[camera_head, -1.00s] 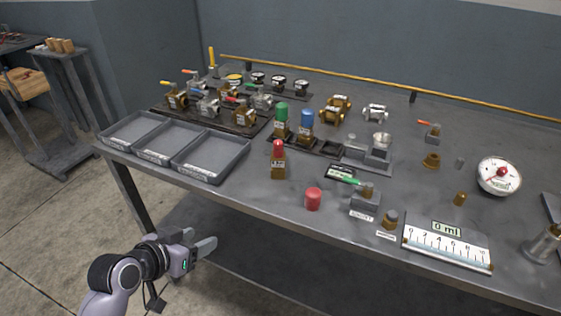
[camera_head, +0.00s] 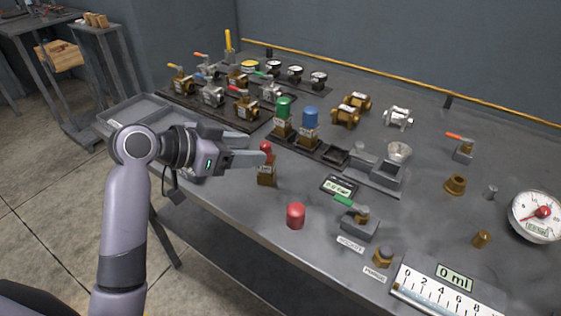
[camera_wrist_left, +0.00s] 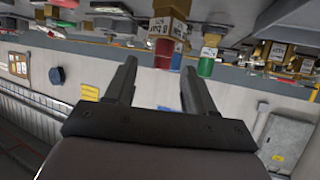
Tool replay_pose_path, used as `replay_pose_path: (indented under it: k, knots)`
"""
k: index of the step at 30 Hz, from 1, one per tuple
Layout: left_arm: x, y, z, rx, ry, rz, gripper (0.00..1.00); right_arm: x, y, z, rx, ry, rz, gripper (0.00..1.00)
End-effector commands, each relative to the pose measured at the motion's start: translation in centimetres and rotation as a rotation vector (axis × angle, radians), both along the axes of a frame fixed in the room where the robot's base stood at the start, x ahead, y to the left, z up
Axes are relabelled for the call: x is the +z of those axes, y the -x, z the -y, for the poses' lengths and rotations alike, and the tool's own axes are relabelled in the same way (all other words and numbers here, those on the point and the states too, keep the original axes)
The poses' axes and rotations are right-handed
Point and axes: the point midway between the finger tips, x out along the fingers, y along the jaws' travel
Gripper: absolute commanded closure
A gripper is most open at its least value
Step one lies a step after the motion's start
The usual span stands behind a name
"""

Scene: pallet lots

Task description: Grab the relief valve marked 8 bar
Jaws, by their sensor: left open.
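The relief valve with a red cap and brass body (camera_head: 267,174) stands upright on the bench. In the left wrist view, which is upside down, its white label reads 8 bar (camera_wrist_left: 160,30). My left gripper (camera_head: 259,149) is open beside the red cap, one finger partly overlapping it in the head view. In the wrist view the valve shows ahead, between the two open fingers (camera_wrist_left: 159,73), with no grip on it. A green-capped valve (camera_head: 283,119) and a blue-capped valve (camera_head: 309,129) stand in the black rack behind. My right gripper is out of view.
A loose red cap (camera_head: 296,215) stands on the bench near the front edge. A fixture with a green lever (camera_head: 358,222) is to its right. Grey trays (camera_head: 148,108) are at the left, partly behind my arm. Several ball valves stand on a dark board (camera_head: 208,117).

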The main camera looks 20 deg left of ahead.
Motion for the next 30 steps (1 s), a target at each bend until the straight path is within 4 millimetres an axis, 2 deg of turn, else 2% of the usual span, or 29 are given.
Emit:
replay_pose_path:
  k: [10, 19, 29, 30]
  knots:
    - [-1.1, -1.8, 1.6, -0.002, 0.004, -0.001, 0.46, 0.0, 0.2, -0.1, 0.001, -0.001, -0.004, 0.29]
    - [-2.7, -4.5, 3.6, 0.000, 0.003, -0.002, 0.46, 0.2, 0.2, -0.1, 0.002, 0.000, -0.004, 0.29]
    - [-3.1, -5.0, 4.1, 0.001, 0.000, 0.000, 0.46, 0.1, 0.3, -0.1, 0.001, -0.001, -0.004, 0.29]
    - [-3.1, -5.0, 4.1, 0.000, 0.000, 0.000, 0.52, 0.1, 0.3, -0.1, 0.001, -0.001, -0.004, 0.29]
